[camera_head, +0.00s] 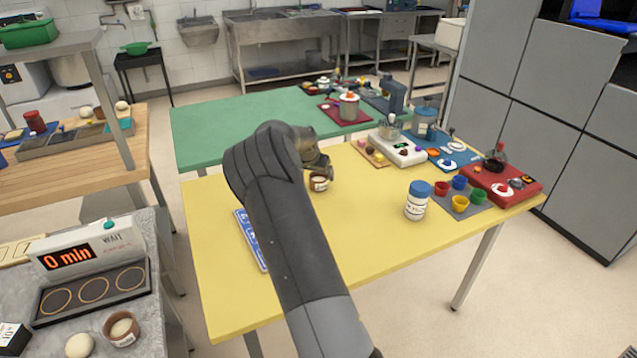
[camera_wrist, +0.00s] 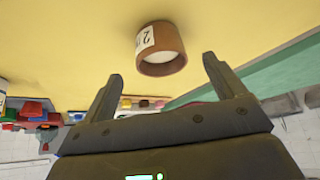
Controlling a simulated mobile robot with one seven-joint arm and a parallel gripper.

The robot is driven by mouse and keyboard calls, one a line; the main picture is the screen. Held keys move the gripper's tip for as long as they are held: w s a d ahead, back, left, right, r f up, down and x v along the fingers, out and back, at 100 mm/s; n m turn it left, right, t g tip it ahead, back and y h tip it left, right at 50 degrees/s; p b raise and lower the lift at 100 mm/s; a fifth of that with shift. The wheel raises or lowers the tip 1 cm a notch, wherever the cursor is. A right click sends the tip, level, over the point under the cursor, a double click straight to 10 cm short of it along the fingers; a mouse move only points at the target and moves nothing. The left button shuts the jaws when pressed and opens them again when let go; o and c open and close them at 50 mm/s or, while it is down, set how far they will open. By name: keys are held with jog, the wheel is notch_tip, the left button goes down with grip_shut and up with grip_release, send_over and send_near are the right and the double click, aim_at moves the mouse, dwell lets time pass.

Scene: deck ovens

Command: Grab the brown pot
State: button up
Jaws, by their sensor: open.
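A small brown pot (camera_head: 319,185) with a white label stands on the yellow table, just below my gripper in the head view. In the wrist view the brown pot (camera_wrist: 172,62) appears upside down, with pale contents inside its rim and a "2" on its label. My gripper (camera_wrist: 163,70) is open and empty. Its two fingers point toward the pot, which lies just beyond and between the fingertips. In the head view my gripper (camera_head: 325,171) hides part of the pot's surroundings. Another brown pot (camera_head: 122,330) with pale contents stands on the grey counter at lower left.
A blue-lidded white jar (camera_head: 417,201) and several coloured cups (camera_head: 460,203) stand to the right on the yellow table (camera_head: 350,250). A white scale (camera_head: 402,149) is behind. A blue-and-white panel (camera_head: 250,240) lies left of my arm. The table's front middle is clear.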

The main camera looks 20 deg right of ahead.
aim_at(319, 176)
jog(key=shift+w+d+r+x, duration=0.1)
jog(key=shift+w+x, duration=0.05)
jog(key=shift+x, duration=1.1)
jog(key=shift+w+d+r+x, duration=0.1)
jog(key=shift+w+x, duration=0.05)
jog(key=shift+x, duration=1.15)
jog(key=shift+c, duration=0.3)
jog(key=c, duration=1.1)
jog(key=shift+r, duration=0.15)
